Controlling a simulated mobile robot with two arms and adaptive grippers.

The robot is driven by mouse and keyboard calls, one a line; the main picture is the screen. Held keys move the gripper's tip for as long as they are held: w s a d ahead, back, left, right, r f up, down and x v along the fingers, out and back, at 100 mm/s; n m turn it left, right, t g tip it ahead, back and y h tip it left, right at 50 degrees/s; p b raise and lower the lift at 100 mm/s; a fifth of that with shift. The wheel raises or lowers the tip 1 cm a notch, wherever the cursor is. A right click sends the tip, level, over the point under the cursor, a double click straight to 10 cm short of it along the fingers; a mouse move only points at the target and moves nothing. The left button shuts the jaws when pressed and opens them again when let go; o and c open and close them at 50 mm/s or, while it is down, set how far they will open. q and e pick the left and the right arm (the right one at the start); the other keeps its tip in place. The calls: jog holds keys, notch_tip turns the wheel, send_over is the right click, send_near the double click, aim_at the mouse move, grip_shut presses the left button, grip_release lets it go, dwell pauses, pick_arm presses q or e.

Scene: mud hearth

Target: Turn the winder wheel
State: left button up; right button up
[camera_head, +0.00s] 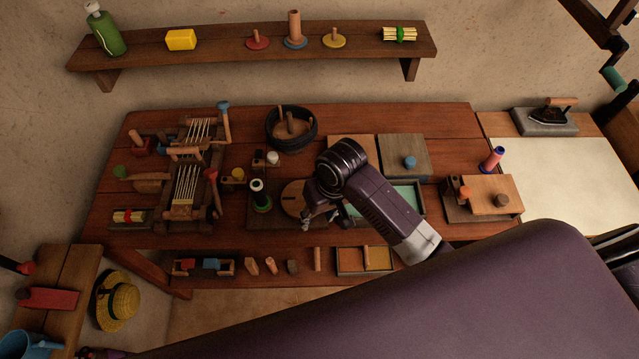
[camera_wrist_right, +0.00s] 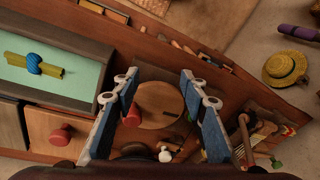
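The winder wheel is a round wooden disc (camera_head: 291,197) on a dark board at the middle of the table, partly hidden by my right gripper. In the right wrist view the disc (camera_wrist_right: 165,112) lies between and beyond the fingers, with a red knob (camera_wrist_right: 132,118) near its edge. My right gripper (camera_head: 312,212) is over the disc's right side, pointing down. Its two blue-padded fingers (camera_wrist_right: 162,98) are wide apart with nothing held between them; the knob is nearer the left finger. My left gripper is not in view.
A small loom (camera_head: 190,165) stands at the left. A black round pot (camera_head: 291,128) is behind the wheel. A teal-floored tray (camera_head: 408,198) is to the right, partly behind my right arm. Small blocks (camera_head: 270,265) line the front. A shelf (camera_head: 250,50) hangs above.

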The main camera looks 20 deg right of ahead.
jog(key=shift+m+g+h, duration=0.6)
jog(key=shift+m+h, duration=0.2)
jog(key=shift+m, duration=0.1)
jog(key=w+d+r, duration=0.1)
jog(key=w+r, duration=0.1)
jog(key=w, duration=0.1)
jog(key=w+r, duration=0.2)
jog(key=w+d+r, duration=0.1)
jog(key=w+r, duration=0.1)
jog(key=w, duration=0.1)
jog(key=shift+w+d+r, duration=0.3)
jog(key=shift+d+r, duration=0.05)
jog(key=shift+w+d+r, duration=0.1)
jog(key=shift+d, duration=0.05)
notch_tip(320, 180, down, 6)
jog(key=shift+f+p, duration=0.25)
jog(key=shift+p, duration=0.85)
jog(key=shift+f, duration=0.55)
grip_shut()
